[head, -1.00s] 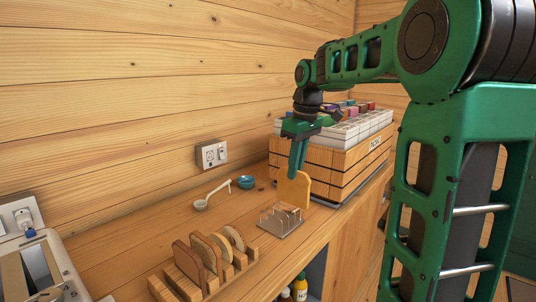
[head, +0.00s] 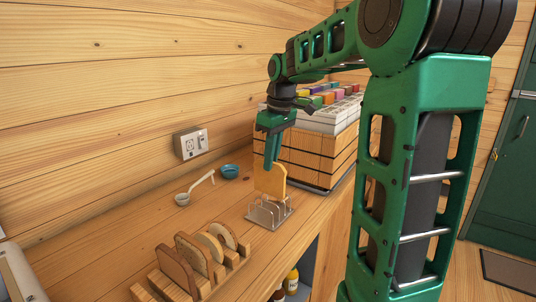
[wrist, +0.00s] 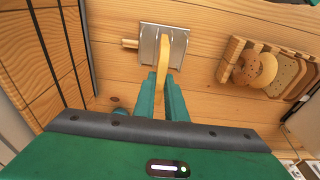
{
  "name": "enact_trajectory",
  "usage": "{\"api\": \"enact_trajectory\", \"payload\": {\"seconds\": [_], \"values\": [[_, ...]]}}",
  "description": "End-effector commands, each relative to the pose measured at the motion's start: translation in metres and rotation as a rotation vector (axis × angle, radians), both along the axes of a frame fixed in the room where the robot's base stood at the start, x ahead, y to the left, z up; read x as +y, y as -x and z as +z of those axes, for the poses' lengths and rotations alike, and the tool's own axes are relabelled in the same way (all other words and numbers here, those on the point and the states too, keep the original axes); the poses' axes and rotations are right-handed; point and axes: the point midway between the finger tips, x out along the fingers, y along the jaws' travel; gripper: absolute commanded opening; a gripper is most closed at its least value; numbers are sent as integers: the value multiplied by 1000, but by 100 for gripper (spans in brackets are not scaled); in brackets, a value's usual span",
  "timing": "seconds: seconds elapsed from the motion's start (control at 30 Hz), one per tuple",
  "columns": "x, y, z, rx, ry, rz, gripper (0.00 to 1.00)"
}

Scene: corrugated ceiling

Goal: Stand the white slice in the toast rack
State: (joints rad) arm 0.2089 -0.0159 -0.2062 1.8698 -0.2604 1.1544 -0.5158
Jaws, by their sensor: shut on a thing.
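My gripper (head: 270,168) is shut on a pale yellow slice (head: 271,182), held upright with its lower part hanging below the fingertips. In the wrist view the slice (wrist: 164,56) shows nearly edge-on between the fingers. The metal toast rack (head: 268,216), with thin wire dividers on a flat base, stands on the counter directly below and in front of the slice. In the wrist view the slice overlaps the rack (wrist: 176,42). I cannot tell whether the slice's lower edge is above the wires or between them.
A wooden rack (head: 207,283) with several brown and tan slices stands nearer, at left. A white ladle (head: 182,199) and a blue bowl (head: 229,171) lie near the wall. A slatted wooden crate (head: 315,160) stands close behind the toast rack. Bottles (head: 291,279) stand below the counter.

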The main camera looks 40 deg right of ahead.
Motion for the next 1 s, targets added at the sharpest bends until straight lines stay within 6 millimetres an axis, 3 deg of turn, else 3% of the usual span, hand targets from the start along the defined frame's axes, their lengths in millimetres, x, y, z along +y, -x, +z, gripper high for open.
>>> {"api": "enact_trajectory", "payload": {"seconds": [0.6, 1.0], "values": [[2, 0, -48, 2, -1, 3, 0], [2, 0, -63, 0, 0, 3, 0]]}}
